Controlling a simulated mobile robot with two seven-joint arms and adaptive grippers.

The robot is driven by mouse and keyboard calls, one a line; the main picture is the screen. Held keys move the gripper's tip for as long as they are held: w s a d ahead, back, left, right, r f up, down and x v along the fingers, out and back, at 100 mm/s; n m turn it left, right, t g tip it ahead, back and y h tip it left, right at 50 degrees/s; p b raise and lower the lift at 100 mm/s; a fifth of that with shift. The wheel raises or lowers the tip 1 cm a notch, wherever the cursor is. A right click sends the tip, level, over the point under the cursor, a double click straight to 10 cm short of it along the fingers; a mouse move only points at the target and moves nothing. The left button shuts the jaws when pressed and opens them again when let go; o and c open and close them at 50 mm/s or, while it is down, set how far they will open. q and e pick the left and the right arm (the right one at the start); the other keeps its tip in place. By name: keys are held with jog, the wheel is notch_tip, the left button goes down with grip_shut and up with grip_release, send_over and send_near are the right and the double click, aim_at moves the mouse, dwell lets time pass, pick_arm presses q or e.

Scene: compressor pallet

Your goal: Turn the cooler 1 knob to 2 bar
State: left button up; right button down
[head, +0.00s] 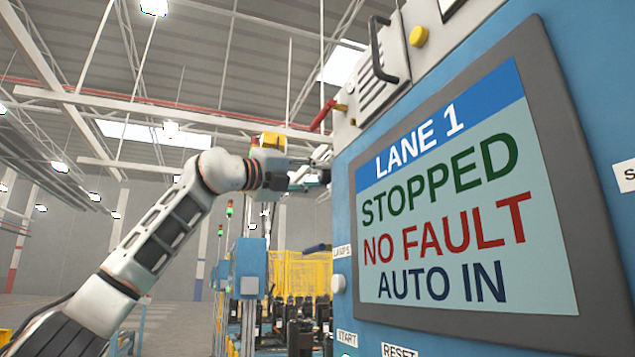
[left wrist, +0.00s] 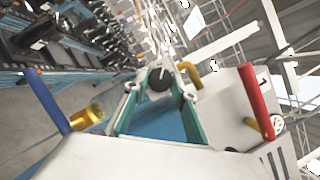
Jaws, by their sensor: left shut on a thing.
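My left gripper (head: 318,180) reaches from the left to the upper left edge of the blue cabinet. In the left wrist view, its teal fingers (left wrist: 160,84) are shut on a small dark round knob (left wrist: 159,78), one finger on each side. I take it for the cooler 1 knob, but no label on it is readable. In the head view the knob is hidden or too small to make out. A small round white gauge (left wrist: 279,125) shows at the right of the left wrist view; its reading is too small to tell. My right gripper is in neither view.
A red handle (left wrist: 252,92) and a blue handle (left wrist: 47,100) flank the gripper, with a brass fitting (left wrist: 88,116) near the blue one. A screen (head: 455,200) on the cabinet reads "LANE 1 STOPPED, NO FAULT, AUTO IN". A black grab handle (head: 377,55) sticks out above.

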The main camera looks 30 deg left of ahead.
pick_arm(q)
jog(key=shift+r+n+y, duration=0.1)
jog(key=shift+n+y, duration=0.4)
jog(key=shift+n, duration=0.8)
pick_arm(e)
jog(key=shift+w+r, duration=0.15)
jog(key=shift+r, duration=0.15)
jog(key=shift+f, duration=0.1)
pick_arm(q)
jog(key=o, duration=1.1)
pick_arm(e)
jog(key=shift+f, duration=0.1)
pick_arm(q)
jog(key=shift+s, duration=0.1)
jog(key=shift+g, duration=0.3)
jog(key=v, duration=1.2)
jog(key=shift+d, duration=0.1)
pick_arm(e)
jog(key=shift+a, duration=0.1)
